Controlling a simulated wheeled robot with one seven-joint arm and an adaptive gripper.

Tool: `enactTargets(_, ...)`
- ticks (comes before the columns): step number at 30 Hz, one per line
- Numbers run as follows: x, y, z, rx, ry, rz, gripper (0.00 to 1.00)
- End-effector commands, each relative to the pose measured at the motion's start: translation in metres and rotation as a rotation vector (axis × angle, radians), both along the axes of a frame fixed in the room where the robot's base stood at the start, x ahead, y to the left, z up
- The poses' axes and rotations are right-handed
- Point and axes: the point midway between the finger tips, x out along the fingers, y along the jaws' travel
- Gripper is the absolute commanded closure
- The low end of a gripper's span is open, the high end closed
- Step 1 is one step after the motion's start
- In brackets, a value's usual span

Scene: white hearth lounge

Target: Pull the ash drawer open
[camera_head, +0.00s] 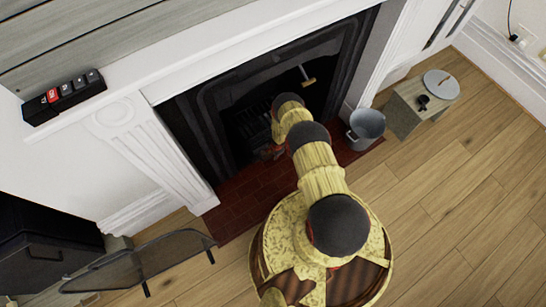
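The black fireplace (205,112) stands in a white surround, with a dark barred grate (252,120) inside its opening. I cannot make out the ash drawer; my arm covers much of the low front of the fireplace. My arm reaches from the bottom of the view into the fireplace opening. My gripper (270,153) shows only as a small, dark reddish shape low by the grate, partly behind the arm. Its fingers are too small and hidden to tell whether they are open, shut or touching anything.
A brass-coloured handle (308,81) hangs in the opening. A dark mesh fire screen (150,260) is at lower left. The wooden floor (460,190) at right is clear.

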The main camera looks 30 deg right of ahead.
Motion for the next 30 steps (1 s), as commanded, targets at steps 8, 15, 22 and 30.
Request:
enactTargets(8, 0.0016, 0.0002, -0.0088, 0.000, 0.000, 0.000, 0.71)
enactTargets(15, 0.0016, 0.0001, -0.0082, 0.000, 0.000, 0.000, 0.73)
enactTargets(22, 0.0017, 0.0001, -0.0083, 0.000, 0.000, 0.000, 0.86)
enactTargets(30, 0.0017, 0.0001, -0.0083, 0.000, 0.000, 0.000, 1.00)
